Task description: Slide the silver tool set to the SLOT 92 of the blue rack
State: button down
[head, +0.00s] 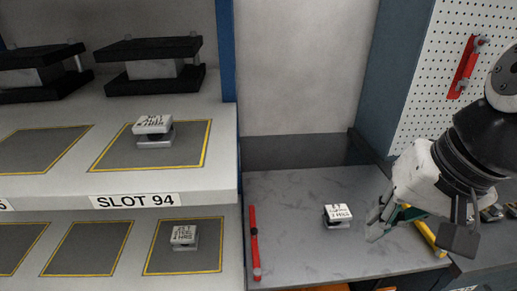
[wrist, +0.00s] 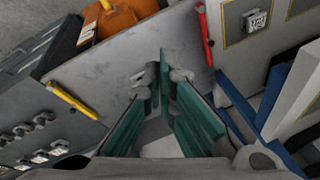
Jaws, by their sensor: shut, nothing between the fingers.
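A small silver set with a white lettered top (head: 338,214) stands on the grey bench surface; its lettering is too small to read surely. The blue rack (head: 228,55) is at the left. Its upper shelf edge carries a SLOT 94 label (head: 134,201); no SLOT 92 label is readable. My gripper (head: 376,226) is to the right of the silver set, apart from it in the head view. In the wrist view my gripper (wrist: 166,75) shows teal finger pads brought together, with nothing held. I cannot clearly make out the bench set there.
Similar labelled sets stand on the upper shelf (head: 154,130) and lower shelf (head: 183,237), on yellow-bordered pads. A red bar (head: 254,243) and a yellow bar (head: 430,238) flank the bench surface. An orange object (wrist: 113,20) lies beyond its edge. The bench middle is mostly clear.

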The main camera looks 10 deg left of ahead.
jog(key=w+a+f+m+g+y, duration=0.2)
jog(key=w+a+f+m, duration=0.1)
jog(key=w+a, duration=0.3)
jog(key=m+g+y+b, duration=0.3)
jog(key=m+y, duration=0.1)
jog(key=m, duration=0.6)
send_near(195, 238)
jog(key=d, duration=0.4)
jog(key=x, duration=0.7)
jog(key=w+x, duration=0.1)
jog(key=x, duration=0.2)
jog(key=shift+a+f+p, duration=0.15)
jog(key=shift+f+p, duration=0.15)
jog(key=shift+a, duration=0.1)
jog(key=a, duration=0.3)
jog(key=shift+s+a, duration=0.35)
jog(key=shift+d+r, duration=0.1)
jog(key=shift+d, duration=0.05)
